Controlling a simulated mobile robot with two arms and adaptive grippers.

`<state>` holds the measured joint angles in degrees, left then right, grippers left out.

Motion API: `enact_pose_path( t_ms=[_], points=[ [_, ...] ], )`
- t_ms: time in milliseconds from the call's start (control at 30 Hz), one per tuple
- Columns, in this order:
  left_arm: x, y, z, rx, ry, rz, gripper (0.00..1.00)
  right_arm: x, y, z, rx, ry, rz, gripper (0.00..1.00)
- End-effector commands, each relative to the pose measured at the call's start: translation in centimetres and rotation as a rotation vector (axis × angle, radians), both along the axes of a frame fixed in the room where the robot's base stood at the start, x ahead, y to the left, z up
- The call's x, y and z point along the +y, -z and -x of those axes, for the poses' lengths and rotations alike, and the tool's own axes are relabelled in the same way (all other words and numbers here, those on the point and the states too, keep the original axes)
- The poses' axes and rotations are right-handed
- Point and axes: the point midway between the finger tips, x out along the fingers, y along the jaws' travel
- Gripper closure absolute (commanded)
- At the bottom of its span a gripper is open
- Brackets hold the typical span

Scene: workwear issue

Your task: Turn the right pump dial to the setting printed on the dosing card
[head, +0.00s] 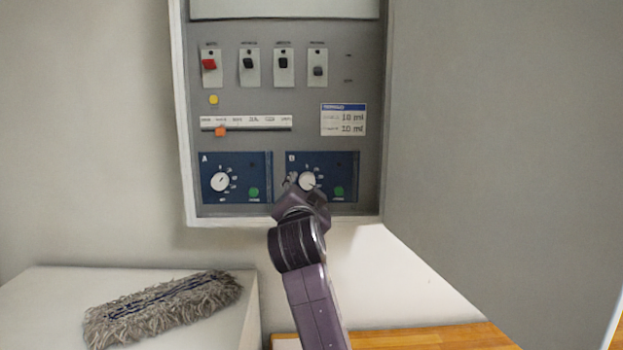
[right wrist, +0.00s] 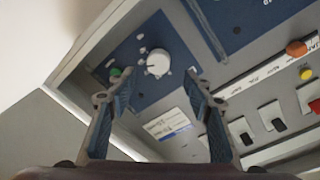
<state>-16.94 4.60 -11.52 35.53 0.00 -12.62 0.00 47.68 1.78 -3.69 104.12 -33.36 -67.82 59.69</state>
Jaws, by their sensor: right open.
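The right pump dial (head: 307,181) is a white round knob on the blue panel marked B, partly covered by my right gripper (head: 304,190). In the right wrist view the dial (right wrist: 157,62) shows whole, just beyond and between the open fingertips (right wrist: 154,78). The fingers look clear of it, and its exact setting is hard to read. The dosing card (head: 343,119) is white with a blue header, above panel B. Its upper row looks like 18 ml and its lower row like 10 ml; the row labels are too small to read. My left gripper is not in view.
Pump panel A (head: 236,165) with its own dial (head: 220,181) is at left. Green buttons (head: 254,192) sit beside the dials. Switches (head: 283,64) and an orange slider (head: 220,131) are above. The open cabinet door (head: 500,130) stands at right. A mop head (head: 163,308) lies lower left.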

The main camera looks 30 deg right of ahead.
Motion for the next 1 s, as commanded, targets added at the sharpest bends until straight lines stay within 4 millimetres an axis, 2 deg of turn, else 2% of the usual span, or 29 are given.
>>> enact_pose_path(
  t_ms=[100, 233, 400, 600, 800, 1000],
  points=[
    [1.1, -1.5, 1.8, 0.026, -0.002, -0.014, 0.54, -1.2, -0.4, -1.7, 0.005, 0.004, 0.002, 0.53],
    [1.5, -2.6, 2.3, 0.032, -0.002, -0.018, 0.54, -2.2, -0.4, -3.5, 0.004, 0.004, 0.002, 0.53],
    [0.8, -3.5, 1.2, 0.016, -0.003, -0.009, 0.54, -3.1, -0.3, -5.1, 0.002, 0.003, 0.001, 0.53],
    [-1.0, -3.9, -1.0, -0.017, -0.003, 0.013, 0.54, -3.4, 0.0, -5.8, 0.001, 0.002, -0.001, 0.53],
    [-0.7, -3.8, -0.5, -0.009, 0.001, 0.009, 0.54, -3.4, 0.0, -5.8, 0.000, 0.001, 0.000, 0.53],
    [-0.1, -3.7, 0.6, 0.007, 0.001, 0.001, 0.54, -3.4, 0.0, -5.8, 0.001, 0.002, -0.001, 0.75]
  ],
)
